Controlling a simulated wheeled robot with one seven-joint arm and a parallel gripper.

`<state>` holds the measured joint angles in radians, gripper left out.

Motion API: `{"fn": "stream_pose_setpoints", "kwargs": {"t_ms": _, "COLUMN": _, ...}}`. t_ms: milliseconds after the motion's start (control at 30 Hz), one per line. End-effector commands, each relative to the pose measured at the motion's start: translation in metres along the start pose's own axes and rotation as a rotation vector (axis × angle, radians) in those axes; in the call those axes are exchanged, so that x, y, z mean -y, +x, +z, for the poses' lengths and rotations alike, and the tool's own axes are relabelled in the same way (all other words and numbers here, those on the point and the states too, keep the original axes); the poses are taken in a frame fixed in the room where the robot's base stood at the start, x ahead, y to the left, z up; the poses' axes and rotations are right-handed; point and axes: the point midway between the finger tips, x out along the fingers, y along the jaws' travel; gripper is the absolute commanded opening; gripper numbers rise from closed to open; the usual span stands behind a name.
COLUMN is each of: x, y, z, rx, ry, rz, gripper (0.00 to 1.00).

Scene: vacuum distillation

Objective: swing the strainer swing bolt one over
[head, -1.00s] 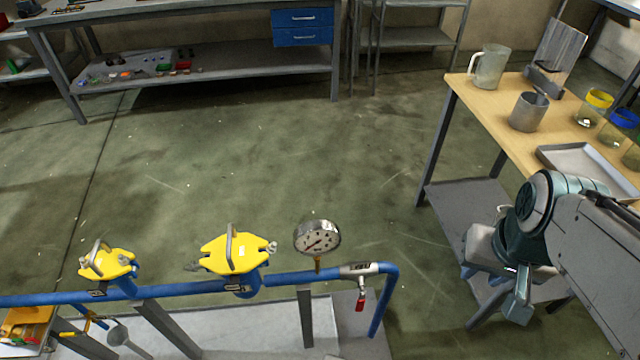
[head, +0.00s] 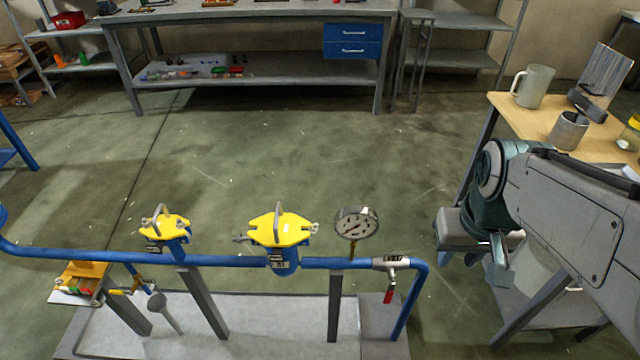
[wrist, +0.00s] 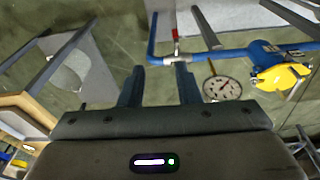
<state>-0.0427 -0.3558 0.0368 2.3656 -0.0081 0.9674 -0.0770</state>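Two strainers with yellow covers stand on a blue pipe line in the head view. The larger strainer (head: 281,230) has a grey handle on its cover, with small metal bolts at its left side (head: 242,239) and right side (head: 314,229). The smaller strainer (head: 164,227) is to its left. Which bolt is number one I cannot tell. The larger yellow cover also shows at the right of the wrist view (wrist: 281,76). My gripper (head: 500,272) is right of the pipe's end, apart from both strainers. In the wrist view its two fingers (wrist: 160,88) are spread with nothing between them.
A pressure gauge (head: 356,224) and a red-handled valve (head: 389,284) stand on the pipe between the larger strainer and my gripper. A wooden-topped table (head: 510,112) with a jug and beaker is at right. The floor behind the pipe is clear.

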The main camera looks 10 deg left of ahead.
Motion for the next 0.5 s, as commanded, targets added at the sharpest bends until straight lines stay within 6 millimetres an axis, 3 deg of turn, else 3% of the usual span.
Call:
{"fn": "stream_pose_setpoints", "kwargs": {"t_ms": 200, "x": 0.046, "y": 0.002, "z": -0.08, "rx": 0.088, "ry": -0.356, "rz": -0.013, "gripper": 0.3}}
{"fn": "stream_pose_setpoints", "kwargs": {"t_ms": 500, "x": 0.142, "y": 0.025, "z": -0.166, "rx": 0.185, "ry": -0.845, "rz": -0.111, "gripper": 0.3}}
